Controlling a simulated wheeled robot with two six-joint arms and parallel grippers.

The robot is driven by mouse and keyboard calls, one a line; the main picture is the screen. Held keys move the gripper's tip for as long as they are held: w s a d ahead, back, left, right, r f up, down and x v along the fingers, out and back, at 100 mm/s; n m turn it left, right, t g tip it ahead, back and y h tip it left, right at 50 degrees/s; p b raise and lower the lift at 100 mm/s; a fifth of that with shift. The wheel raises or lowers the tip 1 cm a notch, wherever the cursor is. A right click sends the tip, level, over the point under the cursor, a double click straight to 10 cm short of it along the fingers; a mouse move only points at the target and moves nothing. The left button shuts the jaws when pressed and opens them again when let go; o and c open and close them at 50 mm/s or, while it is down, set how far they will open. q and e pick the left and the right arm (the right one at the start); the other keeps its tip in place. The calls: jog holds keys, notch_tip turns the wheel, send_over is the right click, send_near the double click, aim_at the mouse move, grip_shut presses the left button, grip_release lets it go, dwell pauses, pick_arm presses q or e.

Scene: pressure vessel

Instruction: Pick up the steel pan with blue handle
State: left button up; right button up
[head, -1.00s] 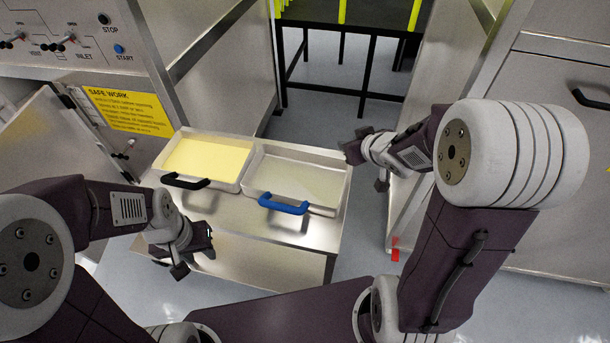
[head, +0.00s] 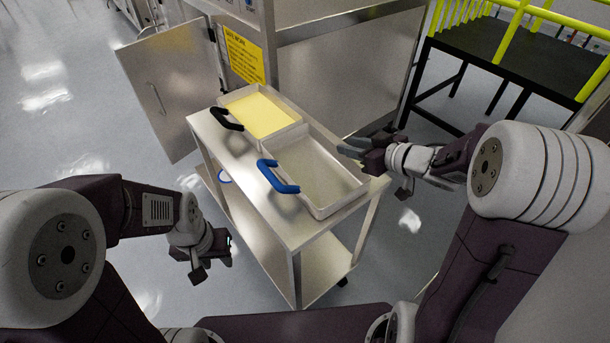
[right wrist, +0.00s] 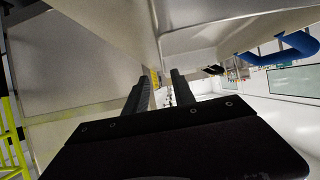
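The steel pan with blue handle (head: 322,172) sits at the near right end of the cart top. Its blue handle (head: 277,177) is on its left side and also shows at upper right in the right wrist view (right wrist: 285,48). My right gripper (head: 350,148) is beside the pan's far right side, apart from the handle. Its two fingers (right wrist: 158,92) are spread with nothing between them. My left gripper (head: 225,255) hangs empty to the left of the cart, below its top; its finger gap is not clear.
A second pan with yellow contents (head: 262,113) and a black handle (head: 226,119) stands beside the steel pan. Both rest on the metal cart (head: 262,212). An open cabinet door (head: 165,95) stands behind left. A black platform with yellow rails (head: 510,65) is at back right. Floor at left is clear.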

jog(key=shift+w+a+f, duration=0.1)
jog(key=shift+w+f, duration=0.1)
jog(key=shift+w, duration=0.05)
jog(key=shift+w+a+f+b, duration=0.35)
jog(key=shift+a+f+b, duration=0.1)
jog(key=shift+f+b, duration=0.15)
jog(key=shift+w+a+f+b, duration=0.3)
jog(key=shift+a+f+b, duration=0.15)
jog(key=shift+b, duration=0.15)
jog(key=shift+x, duration=1.25)
jog(key=shift+r, duration=0.25)
jog(key=shift+c, duration=0.3)
grip_shut()
